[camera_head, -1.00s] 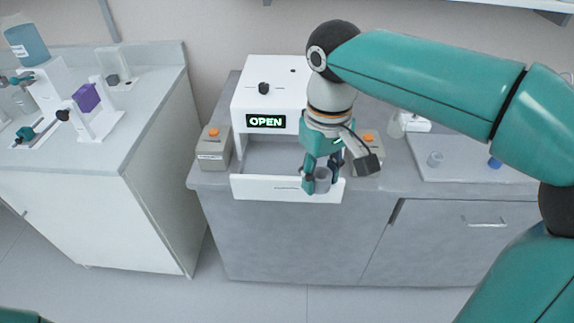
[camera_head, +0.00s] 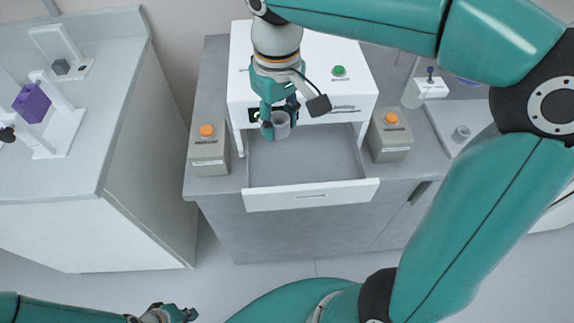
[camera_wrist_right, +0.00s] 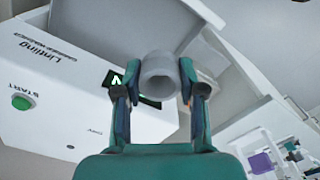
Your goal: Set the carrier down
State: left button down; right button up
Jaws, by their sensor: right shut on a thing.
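My right gripper (camera_head: 279,129) is shut on the carrier, a small grey open-topped cup (camera_head: 282,121). It holds the cup in front of the white machine (camera_head: 345,95), over the back left of the open drawer (camera_head: 312,196); the cup appears clear of the drawer floor. In the right wrist view the cup (camera_wrist_right: 160,74) sits between the two fingers. The gripper hides part of the machine's display. My left gripper (camera_head: 178,314) is low at the bottom edge, away from the bench, and its jaws are too small to read.
Grey boxes with orange buttons flank the drawer, one left (camera_head: 209,150) and one right (camera_head: 390,138). The drawer floor (camera_head: 305,160) looks empty. A left bench holds a purple block (camera_head: 32,102) on a white stand.

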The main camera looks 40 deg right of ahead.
aim_at(284, 180)
jog(key=f, duration=1.7)
jog(key=shift+s+d+f, duration=0.2)
jog(key=shift+s+d, duration=0.05)
jog(key=shift+s, duration=0.05)
jog(key=shift+f+b, duration=0.1)
jog(key=shift+b, duration=0.2)
jog(key=o, duration=1.1)
notch_tip(284, 180, up, 12)
jog(key=shift+r+p, duration=0.15)
jog(key=shift+p, duration=0.15)
